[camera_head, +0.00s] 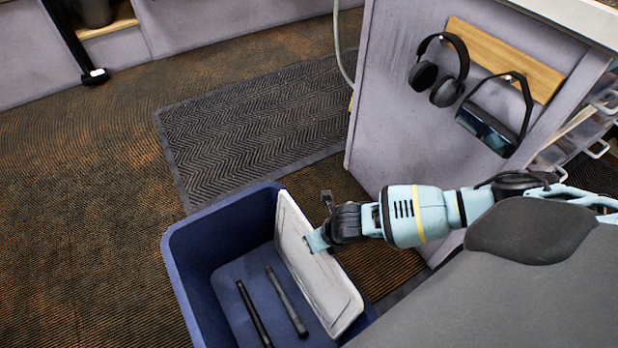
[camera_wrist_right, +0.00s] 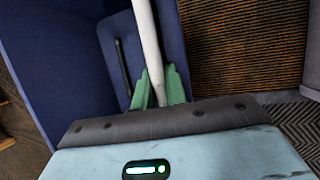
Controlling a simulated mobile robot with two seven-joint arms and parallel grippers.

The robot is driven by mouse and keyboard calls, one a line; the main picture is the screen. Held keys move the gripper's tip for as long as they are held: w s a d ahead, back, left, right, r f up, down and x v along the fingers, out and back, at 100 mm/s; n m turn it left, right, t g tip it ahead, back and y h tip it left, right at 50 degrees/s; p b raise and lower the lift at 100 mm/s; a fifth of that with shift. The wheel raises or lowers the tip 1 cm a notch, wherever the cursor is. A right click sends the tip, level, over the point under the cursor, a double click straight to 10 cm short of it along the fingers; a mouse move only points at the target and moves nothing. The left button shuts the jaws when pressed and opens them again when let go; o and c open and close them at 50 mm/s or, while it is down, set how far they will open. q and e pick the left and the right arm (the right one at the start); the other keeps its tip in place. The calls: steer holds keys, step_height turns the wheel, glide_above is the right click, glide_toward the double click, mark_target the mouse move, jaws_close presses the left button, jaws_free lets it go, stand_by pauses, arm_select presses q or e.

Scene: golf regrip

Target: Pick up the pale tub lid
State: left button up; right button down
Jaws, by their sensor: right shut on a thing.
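The pale tub lid (camera_head: 318,275) stands on edge along the right side of the dark blue tub (camera_head: 215,225) in the head view. My right gripper (camera_head: 318,240) reaches in from the right and is shut on the lid near its upper edge. In the right wrist view the lid shows edge-on as a white strip (camera_wrist_right: 147,45) between the green fingers (camera_wrist_right: 158,92). The lid's lower edge appears to be inside the tub; whether it touches the floor of the tub I cannot tell. My left gripper is not in view.
Two dark grips, one (camera_head: 255,315) left of the other (camera_head: 287,302), lie on the tub floor. A grey panel with headphones (camera_head: 440,70) and a headset (camera_head: 492,128) stands at the right. A dark mat (camera_head: 255,120) lies behind the tub. Carpet at left is clear.

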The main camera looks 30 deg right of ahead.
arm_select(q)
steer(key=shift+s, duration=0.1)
arm_select(e)
steer(key=shift+r, duration=0.1)
